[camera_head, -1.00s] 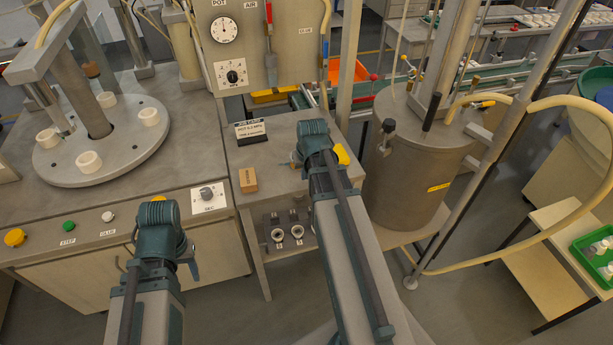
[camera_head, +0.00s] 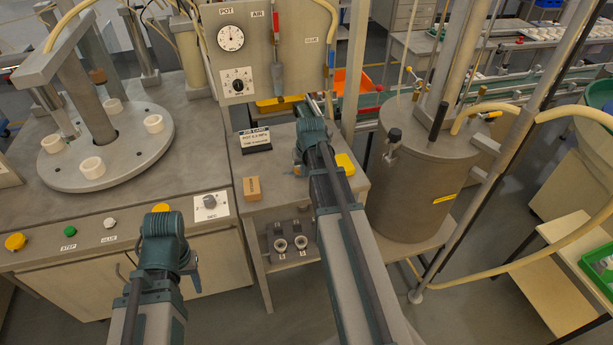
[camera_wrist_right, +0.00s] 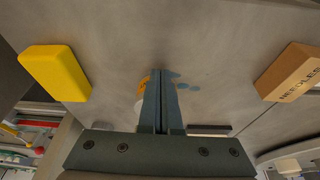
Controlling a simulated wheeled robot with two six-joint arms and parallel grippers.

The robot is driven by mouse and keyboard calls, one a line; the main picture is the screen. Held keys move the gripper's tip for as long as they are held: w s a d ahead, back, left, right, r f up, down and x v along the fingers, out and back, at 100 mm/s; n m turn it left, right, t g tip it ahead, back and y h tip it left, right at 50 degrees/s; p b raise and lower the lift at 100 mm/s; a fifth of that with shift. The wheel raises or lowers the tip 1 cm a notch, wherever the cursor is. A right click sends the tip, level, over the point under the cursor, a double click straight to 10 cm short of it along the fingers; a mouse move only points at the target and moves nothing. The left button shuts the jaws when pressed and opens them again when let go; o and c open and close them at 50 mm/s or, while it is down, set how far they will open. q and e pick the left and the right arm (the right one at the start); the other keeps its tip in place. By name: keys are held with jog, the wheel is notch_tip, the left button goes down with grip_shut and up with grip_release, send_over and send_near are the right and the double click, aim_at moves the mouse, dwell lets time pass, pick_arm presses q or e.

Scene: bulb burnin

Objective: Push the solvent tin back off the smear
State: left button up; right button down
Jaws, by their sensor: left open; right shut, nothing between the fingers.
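My right gripper (camera_wrist_right: 161,78) is shut and empty, pointing at the grey bench top (camera_wrist_right: 200,45). In the head view its wrist (camera_head: 312,138) hides the bench beneath it. A small amber patch (camera_wrist_right: 142,86), possibly part of the smear, and a bluish patch (camera_wrist_right: 184,86) show beside the fingers; I cannot tell whether they touch. I cannot make out the solvent tin; the right arm or fingers may hide it. My left gripper (camera_head: 190,276) is low in front of the left bench, away from these things, its fingers mostly hidden by its wrist.
A yellow block (camera_wrist_right: 56,72) and a needles box (camera_wrist_right: 290,72) flank the right gripper.

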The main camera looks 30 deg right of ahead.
jog(key=w+d, duration=0.1)
jog(key=w, duration=0.3)
jog(key=w+d, duration=0.1)
jog(key=w, duration=0.3)
jog(key=w+d, duration=0.1)
jog(key=w, duration=0.3)
jog(key=shift+d, duration=0.25)
jog(key=shift+s, duration=0.15)
jog(key=shift+a, duration=0.1)
jog(key=shift+s+a, duration=0.15)
jog(key=shift+s, duration=0.45)
jog(key=shift+s+a, duration=0.2)
jog(key=shift+s, duration=0.45)
jog(key=shift+s+a, duration=0.2)
jog(key=shift+s, duration=0.4)
jog(key=p+v, duration=0.9)
jog(key=v, duration=0.1)
jog(key=shift+d+p, duration=0.1)
jog(key=shift+p, duration=0.2)
